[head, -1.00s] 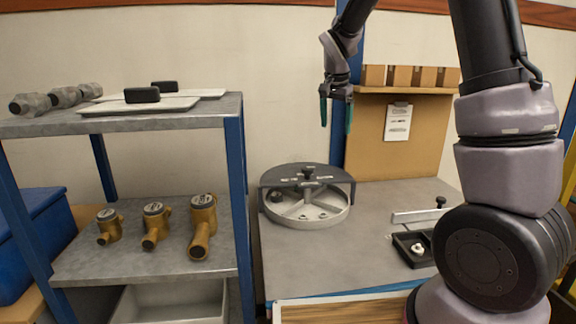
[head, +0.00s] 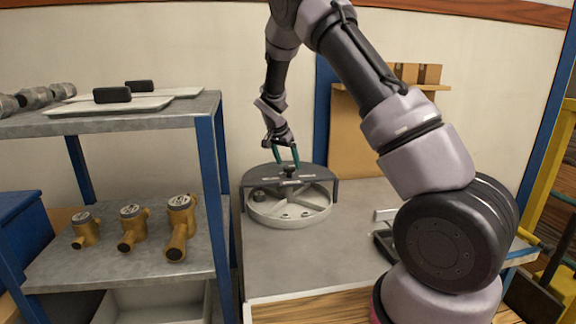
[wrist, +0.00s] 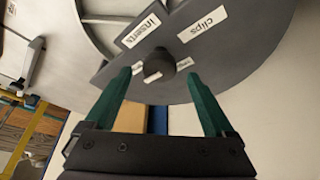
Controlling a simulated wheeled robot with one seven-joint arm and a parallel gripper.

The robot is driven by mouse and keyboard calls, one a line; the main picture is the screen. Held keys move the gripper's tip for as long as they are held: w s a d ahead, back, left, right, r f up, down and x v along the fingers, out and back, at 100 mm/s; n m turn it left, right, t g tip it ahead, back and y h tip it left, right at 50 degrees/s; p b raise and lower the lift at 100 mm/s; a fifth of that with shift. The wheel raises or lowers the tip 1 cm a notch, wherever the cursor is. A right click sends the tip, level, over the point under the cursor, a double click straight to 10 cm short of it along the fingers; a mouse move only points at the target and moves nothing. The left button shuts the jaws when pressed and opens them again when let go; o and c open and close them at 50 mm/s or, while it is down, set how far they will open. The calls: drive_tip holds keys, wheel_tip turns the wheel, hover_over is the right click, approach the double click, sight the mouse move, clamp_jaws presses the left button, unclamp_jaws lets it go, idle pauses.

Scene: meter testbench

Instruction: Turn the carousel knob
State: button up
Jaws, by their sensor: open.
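The carousel (head: 290,215) is a round, light grey spoked tray on the bench, its back half under a dark grey cover (head: 262,179). A dark knob (head: 289,172) stands on the cover. In the wrist view the knob (wrist: 160,62) shows near the middle, among white labels; two read "inserts" and "clips". My gripper (head: 286,163) has green fingers and is open, just above the knob. In the wrist view my gripper (wrist: 165,75) has one finger on each side of the knob, with gaps between. I cannot tell how far above the cover the fingertips are.
A shelf unit (head: 205,105) at left holds several brass meters (head: 180,225) and trays (head: 160,103). A dark fixture (head: 384,243) stands on the bench (head: 270,268) at right, partly behind my arm. The bench front is clear.

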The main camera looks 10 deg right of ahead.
drive_tip(key=shift+x, duration=1)
drive_tip(key=shift+c, duration=0.2)
drive_tip(key=c, duration=1.3)
